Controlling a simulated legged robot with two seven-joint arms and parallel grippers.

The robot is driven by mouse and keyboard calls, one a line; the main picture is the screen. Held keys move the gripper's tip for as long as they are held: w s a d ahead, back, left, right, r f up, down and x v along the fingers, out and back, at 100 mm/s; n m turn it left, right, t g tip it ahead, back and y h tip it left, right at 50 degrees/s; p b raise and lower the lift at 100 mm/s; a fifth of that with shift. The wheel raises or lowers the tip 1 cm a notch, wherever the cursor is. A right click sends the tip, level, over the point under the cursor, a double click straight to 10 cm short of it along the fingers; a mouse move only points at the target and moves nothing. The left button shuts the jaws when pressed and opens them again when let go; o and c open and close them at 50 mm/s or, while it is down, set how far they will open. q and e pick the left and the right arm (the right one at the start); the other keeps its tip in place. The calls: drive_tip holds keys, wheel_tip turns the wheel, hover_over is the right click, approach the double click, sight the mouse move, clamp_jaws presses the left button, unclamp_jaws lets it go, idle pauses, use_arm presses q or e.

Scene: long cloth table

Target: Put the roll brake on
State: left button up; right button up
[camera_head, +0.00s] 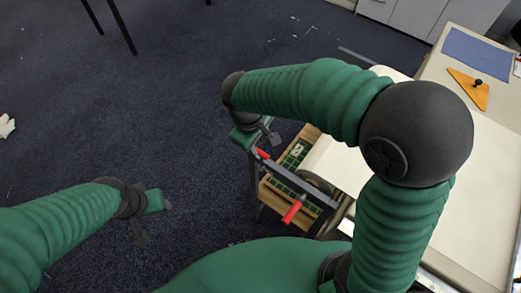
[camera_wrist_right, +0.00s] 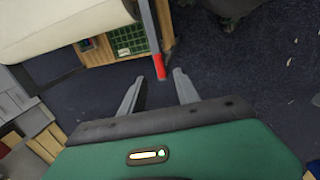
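At the end of the long table is a dark metal frame with a cloth roll. A red-gripped handle (camera_head: 262,154) shows at its far side, and a second red handle (camera_head: 292,212) at its near side. I cannot tell which of them is the brake. My right gripper (camera_head: 269,134) is just beyond the far handle. In the right wrist view it is open and empty (camera_wrist_right: 158,84), with a grey bar's red end (camera_wrist_right: 158,66) just ahead, between the fingertips' lines. I see no contact. My left gripper (camera_head: 156,222) is open and empty over the floor.
The pale cloth table (camera_head: 482,180) extends right, with a blue sheet (camera_head: 478,54) and an orange triangular board (camera_head: 469,89) on it. A wooden shelf with green mats (camera_head: 295,156) is under the roll. Carpeted floor on the left is open.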

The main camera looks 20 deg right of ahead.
sight(261, 152)
drive_tip(key=f, duration=0.4)
drive_tip(key=w+f, duration=0.1)
drive_tip(key=shift+d+f, duration=0.2)
drive_tip(key=shift+f, duration=0.2)
drive_tip(key=shift+d+f+b, duration=0.1)
drive_tip(key=shift+f+b, duration=0.15)
drive_tip(key=shift+b, duration=0.05)
drive_tip(key=shift+s+d+f, duration=0.1)
drive_tip(key=shift+d+f, duration=0.1)
drive_tip(key=shift+d, duration=0.1)
drive_tip(key=shift+c, duration=0.5)
drive_tip(key=shift+a, duration=0.2)
clamp_jaws()
drive_tip(key=shift+r, duration=0.1)
